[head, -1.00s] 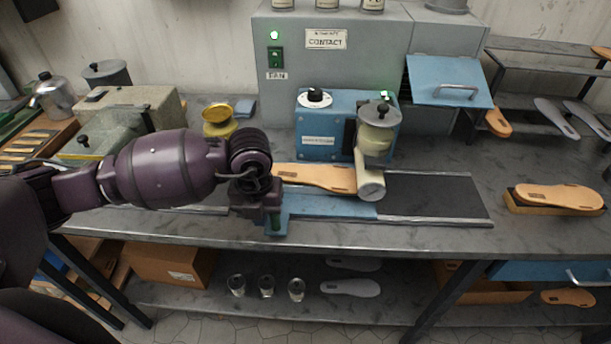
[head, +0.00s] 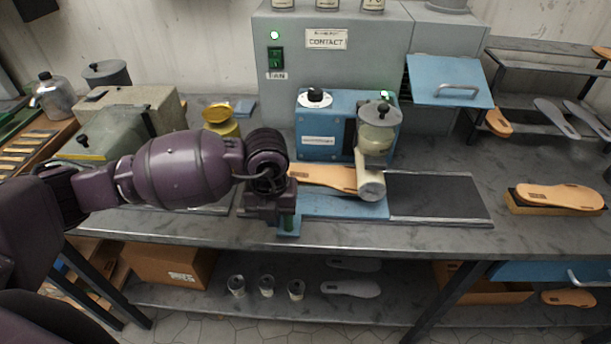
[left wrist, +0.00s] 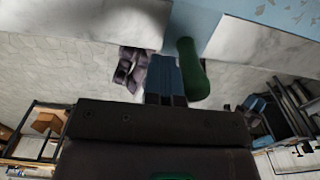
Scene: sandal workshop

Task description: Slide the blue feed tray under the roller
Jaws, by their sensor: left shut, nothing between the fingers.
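The blue feed tray (head: 345,207) lies on the bench track with a tan sole (head: 322,178) on it. Its right part is under the cream roller (head: 371,184) of the blue machine (head: 320,127), and the sole's right end is at the roller. My left gripper (head: 287,224) is at the tray's near left end, shut and empty. In the left wrist view its closed fingers (left wrist: 163,75) are beside a green upright handle (left wrist: 191,70) near the blue tray (left wrist: 200,22); whether they touch is unclear. My arm hides the tray's left end. My right gripper is not seen.
The dark track (head: 435,195) right of the roller is clear. A tan sole on a block (head: 555,197) lies farther right. A yellow pot (head: 219,118) and a green-grey machine (head: 125,120) stand behind my left arm. Small cups (head: 267,286) are on the lower shelf.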

